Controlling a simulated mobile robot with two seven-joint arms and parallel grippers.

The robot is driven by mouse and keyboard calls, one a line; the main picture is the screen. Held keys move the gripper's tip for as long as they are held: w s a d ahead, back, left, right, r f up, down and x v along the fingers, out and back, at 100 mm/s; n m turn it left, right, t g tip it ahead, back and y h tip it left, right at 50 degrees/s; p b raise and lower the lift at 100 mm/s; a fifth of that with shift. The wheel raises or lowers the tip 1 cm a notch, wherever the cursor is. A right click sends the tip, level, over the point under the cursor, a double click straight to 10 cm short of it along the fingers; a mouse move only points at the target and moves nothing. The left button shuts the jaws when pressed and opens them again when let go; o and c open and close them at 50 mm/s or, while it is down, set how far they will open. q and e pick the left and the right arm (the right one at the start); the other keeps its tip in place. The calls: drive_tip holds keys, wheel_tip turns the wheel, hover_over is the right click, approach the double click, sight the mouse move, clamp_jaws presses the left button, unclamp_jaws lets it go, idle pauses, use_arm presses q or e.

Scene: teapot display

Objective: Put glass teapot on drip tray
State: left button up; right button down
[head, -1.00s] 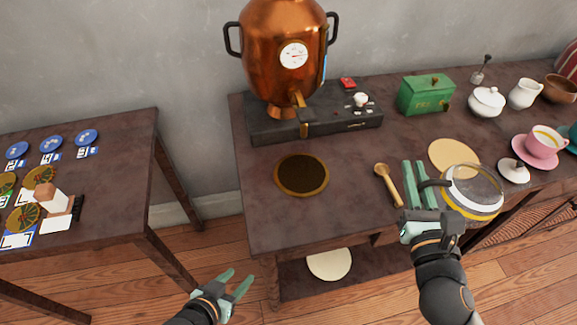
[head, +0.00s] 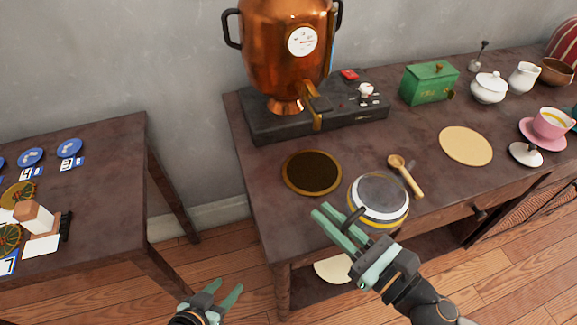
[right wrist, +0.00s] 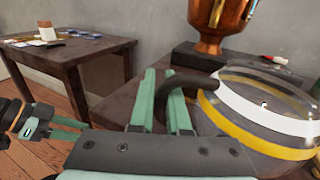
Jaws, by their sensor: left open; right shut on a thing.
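The glass teapot (head: 379,199), clear with a white and a yellow band and a dark handle, is at the table's front edge in the head view. My right gripper (head: 335,222) is shut on its handle, at the pot's left. In the right wrist view the teapot (right wrist: 262,108) fills the right side, and the dark handle runs between the fingers (right wrist: 165,105). The drip tray (head: 312,172), a round dark disc with a brass rim, lies just left of and behind the teapot, with nothing on it. My left gripper (head: 222,297) is open and empty, in front of the table.
A copper urn (head: 281,50) on a black base stands behind the drip tray, its spout toward it. A wooden spoon (head: 405,175) lies right of the teapot. A round tan mat (head: 466,146), a green box (head: 430,83) and a white lid (head: 525,154) are further right.

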drive_tip(key=p+x, duration=0.1)
drive_tip(key=x, duration=1.2)
drive_tip(key=shift+w+r+p, duration=0.15)
drive_tip(key=shift+p, duration=0.2)
drive_tip(key=x, duration=0.3)
drive_tip(key=shift+w+a, duration=0.25)
drive_tip(key=shift+s+f+b, duration=0.15)
drive_tip(key=shift+f+b, duration=0.4)
drive_tip(key=shift+f, duration=0.25)
drive_tip(key=shift+d, duration=0.15)
drive_tip(key=shift+f, duration=0.2)
drive_tip(key=c, duration=0.9)
unclamp_jaws()
